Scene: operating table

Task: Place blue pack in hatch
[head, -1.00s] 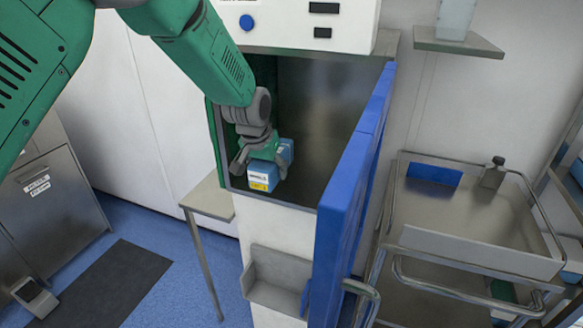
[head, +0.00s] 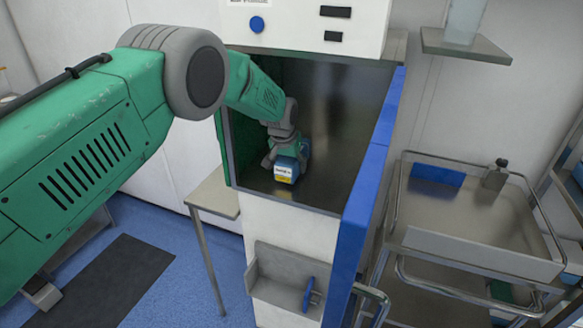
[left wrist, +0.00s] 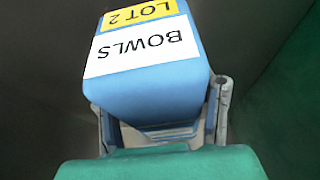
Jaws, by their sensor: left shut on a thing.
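The blue pack (head: 285,169) has a white and yellow label and is inside the open hatch (head: 320,203), near its front left part. In the left wrist view the pack (left wrist: 150,95) fills the upper middle, and its label reads BOWLS and LOT 2. My left gripper (head: 284,150) reaches into the hatch from the left and is shut on the pack from above and behind. The gripper's fingers (left wrist: 165,125) show on both sides of the pack. I cannot tell whether the pack touches the hatch floor. My right gripper is not in view.
The hatch's blue door (head: 368,165) stands open on the right side. A metal trolley (head: 470,215) with a rail stands further right. A small wall shelf (head: 467,45) is at the upper right. A narrow side table (head: 212,194) is left of the hatch.

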